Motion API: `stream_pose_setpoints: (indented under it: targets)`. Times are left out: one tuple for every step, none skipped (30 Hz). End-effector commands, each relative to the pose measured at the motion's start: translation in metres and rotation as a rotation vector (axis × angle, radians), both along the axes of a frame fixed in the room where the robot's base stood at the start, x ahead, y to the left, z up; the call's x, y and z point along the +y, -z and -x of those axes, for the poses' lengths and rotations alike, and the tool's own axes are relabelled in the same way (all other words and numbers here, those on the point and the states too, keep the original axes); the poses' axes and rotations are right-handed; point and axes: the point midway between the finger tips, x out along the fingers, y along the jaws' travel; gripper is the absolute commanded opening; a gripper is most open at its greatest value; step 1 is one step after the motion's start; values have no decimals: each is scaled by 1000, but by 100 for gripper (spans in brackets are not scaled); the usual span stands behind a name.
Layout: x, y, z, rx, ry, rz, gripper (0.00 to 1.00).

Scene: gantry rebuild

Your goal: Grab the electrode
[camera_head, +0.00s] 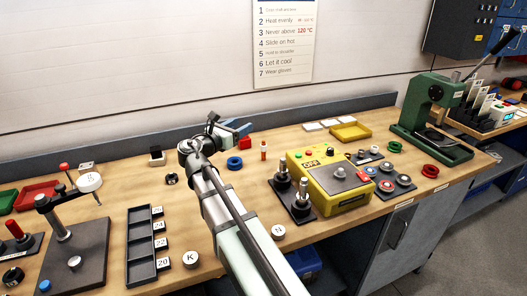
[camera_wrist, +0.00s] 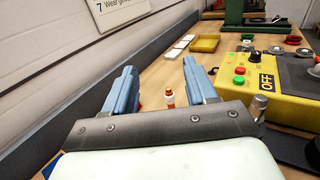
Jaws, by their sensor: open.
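No thing here can be told for certain as the electrode. A small upright white and orange stick-like piece (camera_head: 263,151) stands on the bench near my gripper. In the wrist view this piece (camera_wrist: 170,97) shows between my two blue fingers, beyond the palm edge, with a gap on both sides. My gripper (camera_head: 240,127) is open and empty, above the back of the bench and left of the piece. In the wrist view my gripper (camera_wrist: 158,68) has its fingers spread apart.
A yellow box marked OFF (camera_head: 345,198) and a dark base with two posts (camera_head: 300,208) stand to the right. A yellow tray (camera_head: 350,132) lies behind. A green press (camera_head: 425,105) stands far right.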

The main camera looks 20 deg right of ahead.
Motion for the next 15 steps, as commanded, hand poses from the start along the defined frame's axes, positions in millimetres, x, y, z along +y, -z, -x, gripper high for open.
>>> stream_pose_setpoints:
  targets:
    - [0, 8, 0, 1, 0, 0, 56]
    - [0, 12, 0, 1, 0, 0, 56]
    - [0, 18, 0, 1, 0, 0, 56]
    - [0, 22, 0, 2, 0, -1, 56]
    - [0, 26, 0, 1, 0, -2, 56]
    - [0, 32, 0, 1, 0, -2, 56]
    - [0, 38, 0, 2, 0, -1, 56]
    - [0, 45, 0, 2, 0, -2, 56]
    - [0, 52, 0, 2, 0, -1, 56]
    - [0, 58, 0, 2, 0, -1, 56]
    - [0, 65, 0, 3, 0, -1, 56]
    - [0, 77, 0, 3, 0, -2, 56]
    - [0, 85, 0, 3, 0, -2, 56]
    - [0, 92, 0, 3, 0, -2, 56]
    - [0, 102, 0, 2, 0, -2, 56]
